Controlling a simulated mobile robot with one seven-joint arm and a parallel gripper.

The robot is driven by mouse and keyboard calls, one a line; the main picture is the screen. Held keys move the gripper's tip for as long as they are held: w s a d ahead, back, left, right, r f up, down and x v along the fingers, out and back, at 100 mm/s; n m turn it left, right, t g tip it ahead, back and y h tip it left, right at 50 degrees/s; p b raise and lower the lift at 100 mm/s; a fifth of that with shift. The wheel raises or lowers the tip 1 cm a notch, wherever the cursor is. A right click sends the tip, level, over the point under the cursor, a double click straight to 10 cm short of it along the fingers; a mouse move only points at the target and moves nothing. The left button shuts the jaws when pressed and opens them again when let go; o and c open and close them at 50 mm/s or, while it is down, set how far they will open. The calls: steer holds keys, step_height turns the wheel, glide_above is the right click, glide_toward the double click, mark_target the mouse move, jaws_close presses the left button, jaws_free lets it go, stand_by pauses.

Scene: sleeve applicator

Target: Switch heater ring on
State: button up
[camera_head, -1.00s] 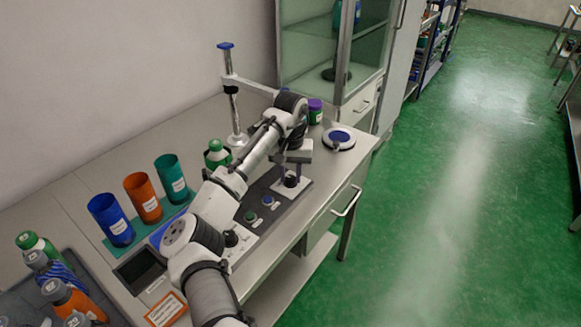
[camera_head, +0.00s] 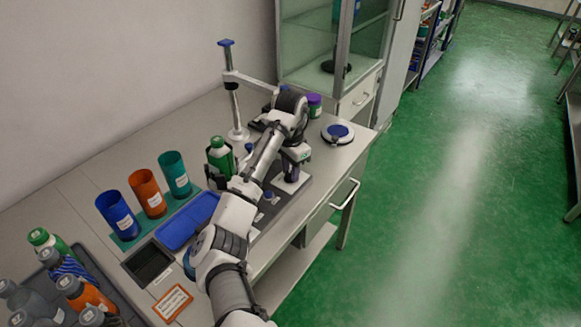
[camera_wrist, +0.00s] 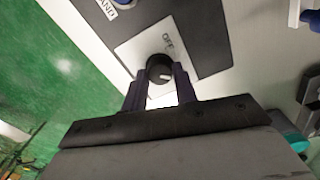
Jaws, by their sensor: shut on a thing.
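The black rotary knob (camera_wrist: 160,69) sits on a white plate (camera_wrist: 130,50) marked OFF in the wrist view. A white pointer mark shows on the knob. My gripper (camera_wrist: 161,80) is shut on the knob, one dark finger on each side. In the head view, my gripper (camera_head: 293,168) is down at the control panel (camera_head: 294,195), and the knob is hidden by it. A metal stand (camera_head: 235,105) with a blue top and a side arm rises behind my arm. I cannot make out the heater ring, as my arm covers that area.
A green bottle (camera_head: 219,156) stands left of my arm. Blue (camera_head: 117,214), orange (camera_head: 147,192) and teal (camera_head: 174,173) cups stand left on the bench, near a blue tray (camera_head: 188,220). Several bottles fill a rack at lower left. A round blue-topped disc (camera_head: 338,134) lies right.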

steer(key=shift+m, duration=0.5)
steer(key=o, duration=1)
steer(key=shift+c, duration=0.2)
step_height(320, 180, up, 14)
steer(key=shift+p, duration=0.4)
steer(key=shift+f, duration=0.15)
